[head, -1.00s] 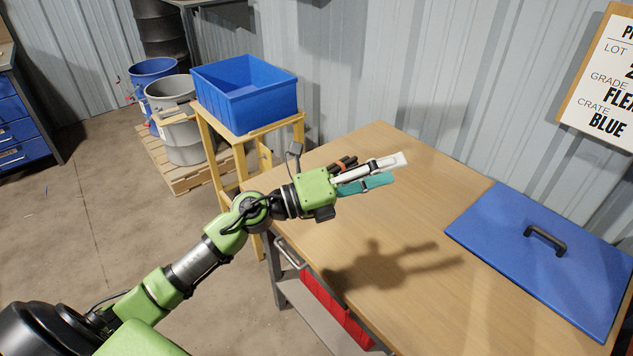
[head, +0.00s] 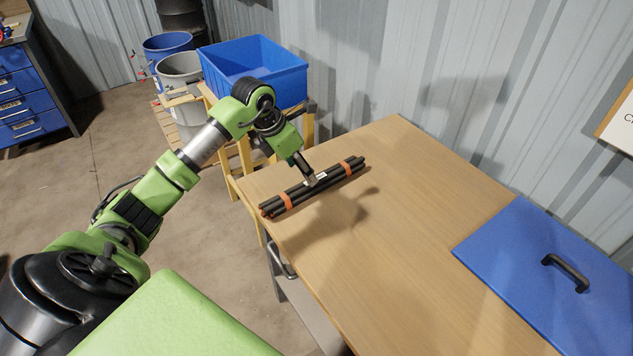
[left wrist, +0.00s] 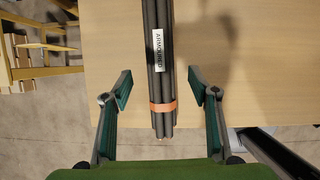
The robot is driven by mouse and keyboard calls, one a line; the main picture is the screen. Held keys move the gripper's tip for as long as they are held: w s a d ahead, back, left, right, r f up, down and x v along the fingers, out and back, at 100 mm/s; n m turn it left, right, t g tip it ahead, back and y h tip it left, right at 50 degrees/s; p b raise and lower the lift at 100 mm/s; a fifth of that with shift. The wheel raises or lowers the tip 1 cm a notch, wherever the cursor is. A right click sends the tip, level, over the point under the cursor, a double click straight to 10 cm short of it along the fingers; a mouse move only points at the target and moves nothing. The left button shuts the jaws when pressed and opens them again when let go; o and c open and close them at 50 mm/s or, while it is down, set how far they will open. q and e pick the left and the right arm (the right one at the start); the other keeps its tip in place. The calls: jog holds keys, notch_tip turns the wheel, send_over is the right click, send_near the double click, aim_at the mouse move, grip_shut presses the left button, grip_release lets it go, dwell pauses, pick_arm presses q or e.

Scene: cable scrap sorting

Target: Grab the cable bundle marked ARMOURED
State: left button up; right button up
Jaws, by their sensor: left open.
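The cable bundle (head: 334,177) is several black cables tied with two orange bands, lying on the wooden table near its left edge. In the left wrist view the bundle (left wrist: 154,82) carries a white label (left wrist: 158,50) reading ARMOURED. My left gripper (head: 309,179) points down at the middle of the bundle. In the left wrist view the open left gripper (left wrist: 160,78) has one finger on each side of the bundle, with a gap on both sides. How deep the fingertips reach is hard to tell. My right gripper is not in view.
The wooden table (head: 400,220) is clear between the bundle and a blue lid (head: 510,250) with a black handle at the right. An open blue crate (head: 285,85) stands on a wooden stand behind the arm. A corrugated wall (head: 440,70) borders the table's back.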

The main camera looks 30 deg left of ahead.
aim_at(306, 184)
pick_arm(q)
jog(key=x, duration=0.3)
jog(key=shift+w+f, duration=0.2)
jog(key=shift+f, duration=0.05)
jog(key=shift+w+d+f+p, duration=0.2)
jog(key=shift+w+f+p, duration=0.05)
jog(key=shift+f+p, duration=0.2)
jog(key=p+x, duration=0.1)
jog(key=x, duration=0.2)
jog(key=shift+w+d+f, duration=0.1)
jog(key=shift+w+d, duration=0.05)
jog(key=shift+w, duration=0.2)
jog(key=shift+w+f, duration=0.15)
jog(key=shift+f, duration=0.25)
grip_shut()
jog(key=shift+w, duration=0.15)
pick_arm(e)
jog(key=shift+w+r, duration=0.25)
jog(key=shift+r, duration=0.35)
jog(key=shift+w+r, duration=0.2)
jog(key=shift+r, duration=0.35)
